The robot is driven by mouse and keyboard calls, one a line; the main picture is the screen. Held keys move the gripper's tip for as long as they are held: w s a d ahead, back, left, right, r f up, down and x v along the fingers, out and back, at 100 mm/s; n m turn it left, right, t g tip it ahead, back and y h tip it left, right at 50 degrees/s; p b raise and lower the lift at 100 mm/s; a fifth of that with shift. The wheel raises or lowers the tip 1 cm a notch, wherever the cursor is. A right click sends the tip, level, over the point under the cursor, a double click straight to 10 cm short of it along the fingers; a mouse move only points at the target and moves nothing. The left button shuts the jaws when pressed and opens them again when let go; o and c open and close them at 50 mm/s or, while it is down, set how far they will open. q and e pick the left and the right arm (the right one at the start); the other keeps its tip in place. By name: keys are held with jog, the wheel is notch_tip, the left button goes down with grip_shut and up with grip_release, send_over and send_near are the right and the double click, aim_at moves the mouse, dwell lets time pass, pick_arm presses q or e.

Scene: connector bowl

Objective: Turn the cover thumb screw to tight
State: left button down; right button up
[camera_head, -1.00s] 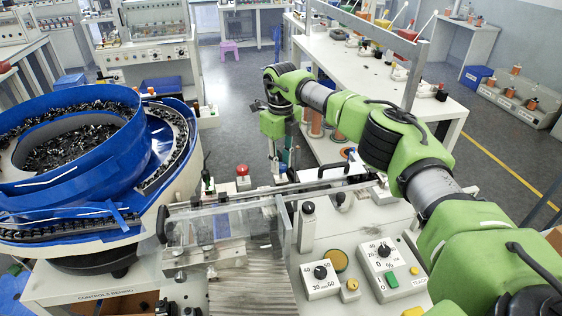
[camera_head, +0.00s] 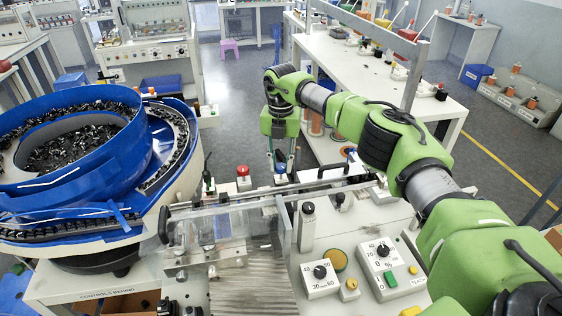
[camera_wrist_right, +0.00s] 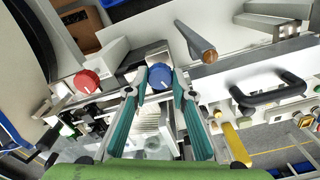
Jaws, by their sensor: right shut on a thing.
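The thumb screw shows as a round blue knob with a white mark on its top (camera_wrist_right: 160,75) in the right wrist view. In the head view the blue knob (camera_head: 281,168) is small, just below my right gripper. My right gripper (camera_wrist_right: 161,82) points down with its teal fingers on either side of the knob and is shut on it; it also shows in the head view (camera_head: 281,164). The screw's shaft and seat are hidden. My left gripper is not in view.
A similar red knob (camera_wrist_right: 86,82) stands close to the left. A black handle (camera_wrist_right: 270,92) and a yellow-handled part (camera_wrist_right: 236,145) are to the right. The clear cover (camera_head: 225,228) and a control panel (camera_head: 350,265) lie nearer. The blue bowl feeder (camera_head: 70,195) fills the left.

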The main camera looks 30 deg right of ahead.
aim_at(281, 165)
jog(key=shift+w+r+m+p, duration=0.15)
jog(key=shift+m+p, duration=0.2)
jog(key=shift+m, duration=1.75)
jog(key=o, duration=1.1)
notch_tip(281, 165, up, 12)
